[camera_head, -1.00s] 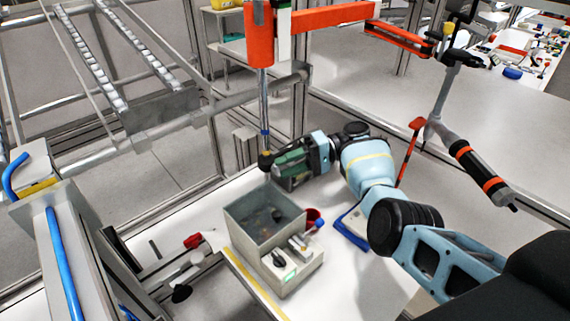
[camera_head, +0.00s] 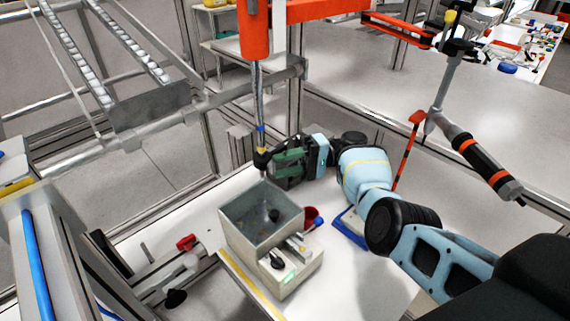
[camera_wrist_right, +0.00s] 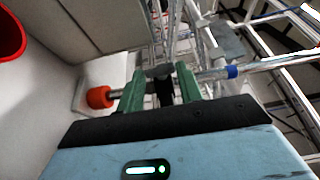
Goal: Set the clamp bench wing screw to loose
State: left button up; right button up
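The clamp bench appears to be the metal rail assembly (camera_head: 165,275) at the lower left of the head view. It carries a small red piece (camera_head: 187,242) and a black knob (camera_head: 175,298); I cannot tell which part is the wing screw or how it is set. My right gripper (camera_head: 272,163), with green fingers, is beyond the grey box, by the lower end of a hanging tool (camera_head: 259,95). In the right wrist view, the fingers (camera_wrist_right: 161,80) stand apart with a dark part between them; no firm contact shows. My left gripper is out of view.
The open grey box (camera_head: 240,241) with a switch stands on the white table, with a red cup (camera_head: 312,217) and a blue-edged tray (camera_head: 350,226) beside it. A metal frame (camera_head: 205,150) borders the table. An orange cylinder (camera_wrist_right: 99,96) shows in the wrist view.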

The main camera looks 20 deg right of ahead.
jog(key=shift+o, duration=0.9)
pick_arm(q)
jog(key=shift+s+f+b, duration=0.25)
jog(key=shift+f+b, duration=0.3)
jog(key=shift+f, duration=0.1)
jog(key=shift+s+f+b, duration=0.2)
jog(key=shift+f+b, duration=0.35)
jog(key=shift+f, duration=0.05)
pick_arm(e)
jog(key=d, duration=0.7)
jog(key=shift+d, duration=0.4)
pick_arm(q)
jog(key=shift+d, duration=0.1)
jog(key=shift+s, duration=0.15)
